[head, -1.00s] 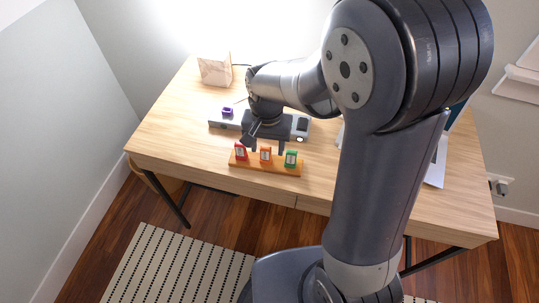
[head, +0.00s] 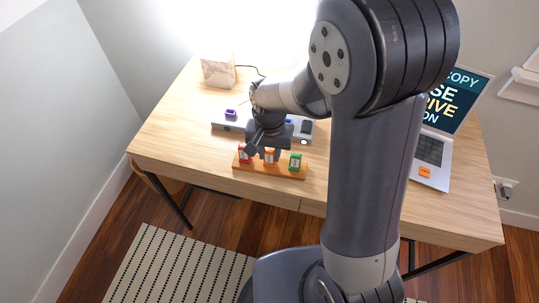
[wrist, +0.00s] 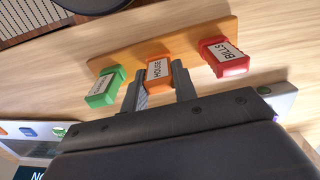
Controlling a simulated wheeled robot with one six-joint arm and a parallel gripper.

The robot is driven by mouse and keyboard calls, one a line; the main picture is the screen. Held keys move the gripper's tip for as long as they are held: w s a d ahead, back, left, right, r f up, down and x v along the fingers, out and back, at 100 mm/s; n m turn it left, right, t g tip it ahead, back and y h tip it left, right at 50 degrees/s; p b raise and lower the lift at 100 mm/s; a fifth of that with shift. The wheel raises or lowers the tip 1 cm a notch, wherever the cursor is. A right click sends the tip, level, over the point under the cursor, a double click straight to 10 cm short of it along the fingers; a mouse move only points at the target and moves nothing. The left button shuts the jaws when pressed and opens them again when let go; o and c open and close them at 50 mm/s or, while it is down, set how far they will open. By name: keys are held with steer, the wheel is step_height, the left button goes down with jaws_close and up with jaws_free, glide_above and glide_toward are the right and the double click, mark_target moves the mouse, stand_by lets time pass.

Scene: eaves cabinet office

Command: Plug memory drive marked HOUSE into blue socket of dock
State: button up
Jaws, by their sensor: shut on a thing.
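The orange memory drive marked HOUSE (wrist: 158,73) stands in the wooden rack, between a green drive (wrist: 104,87) and a red drive marked BILLS (wrist: 224,57). My gripper (wrist: 160,76) is shut on the HOUSE drive, one finger on each side. In the head view my gripper (head: 268,154) is low over the middle of the rack (head: 258,171). The grey dock (head: 218,125) lies just behind the rack, partly hidden by my arm. A purple piece (head: 230,114) sits at its left end.
A laptop (head: 433,150) with large screen text and an orange sticker (head: 425,172) is at the right. The desk (head: 165,135) is clear to the left of the rack.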

steer(key=shift+c, duration=0.8)
